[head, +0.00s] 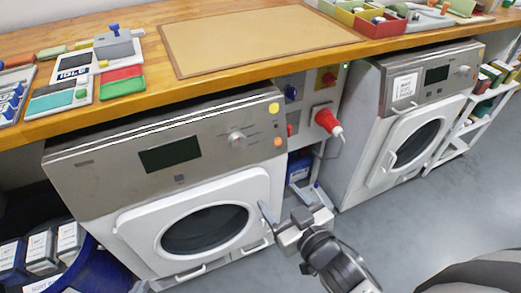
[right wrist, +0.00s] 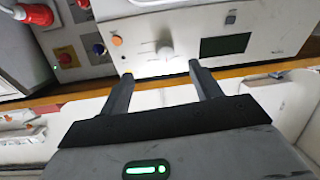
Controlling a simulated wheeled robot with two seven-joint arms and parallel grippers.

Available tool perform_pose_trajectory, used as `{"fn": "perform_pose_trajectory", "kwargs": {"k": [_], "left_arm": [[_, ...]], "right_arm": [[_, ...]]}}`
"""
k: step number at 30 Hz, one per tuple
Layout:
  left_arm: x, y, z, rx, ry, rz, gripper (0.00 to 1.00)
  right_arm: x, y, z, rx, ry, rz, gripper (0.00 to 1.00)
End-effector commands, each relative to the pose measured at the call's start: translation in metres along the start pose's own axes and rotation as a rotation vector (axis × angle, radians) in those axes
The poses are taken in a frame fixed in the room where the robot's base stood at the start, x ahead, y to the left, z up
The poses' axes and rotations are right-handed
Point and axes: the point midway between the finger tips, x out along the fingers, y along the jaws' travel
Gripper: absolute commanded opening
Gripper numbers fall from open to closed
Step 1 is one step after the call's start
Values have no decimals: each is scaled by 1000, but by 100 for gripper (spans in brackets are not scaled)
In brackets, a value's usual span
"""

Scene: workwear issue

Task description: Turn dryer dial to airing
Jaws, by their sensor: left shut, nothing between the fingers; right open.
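The left front-loading machine has a grey panel (head: 110,176) with a dark display and a pale round dial (head: 236,139) near its right end. The dial also shows upside down in the right wrist view (right wrist: 165,52), beyond the gap between the fingertips; its marks are too small to read. My right gripper (head: 288,203) is open and empty, below and right of the dial, in front of the door's right side, apart from the dial. It also shows in the right wrist view (right wrist: 160,72). My left gripper (head: 140,286) shows only a small tip at the bottom edge, shut and empty.
A second machine (head: 425,78) with a paper notice and its own dial (head: 463,70) stands at right. Between them are a switch panel and a red plug (head: 327,121). The wooden counter (head: 130,50) overhangs above. Grey floor (head: 400,220) is open at right.

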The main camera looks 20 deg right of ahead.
Motion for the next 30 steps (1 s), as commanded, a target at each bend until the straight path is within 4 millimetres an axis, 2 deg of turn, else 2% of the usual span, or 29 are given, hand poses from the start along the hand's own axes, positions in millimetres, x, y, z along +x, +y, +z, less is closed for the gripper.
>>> {"fn": "perform_pose_trajectory", "kwargs": {"k": [1, 4, 11, 24, 30], "left_arm": [[4, 0, 7, -3, 8, 3, 0], [4, 1, 7, -9, 18, 7, 0], [0, 2, 1, -14, 30, 11, 0], [1, 2, 1, -15, 27, 10, 0], [2, 2, 3, -14, 28, 9, 0]], "right_arm": [[7, 3, 3, -25, 62, 6, 63], [13, 4, -3, -67, 151, -8, 63], [30, 3, -13, -94, 198, -29, 63], [121, 0, -31, -95, 196, -28, 63], [154, -2, -36, -94, 193, -27, 63]]}}
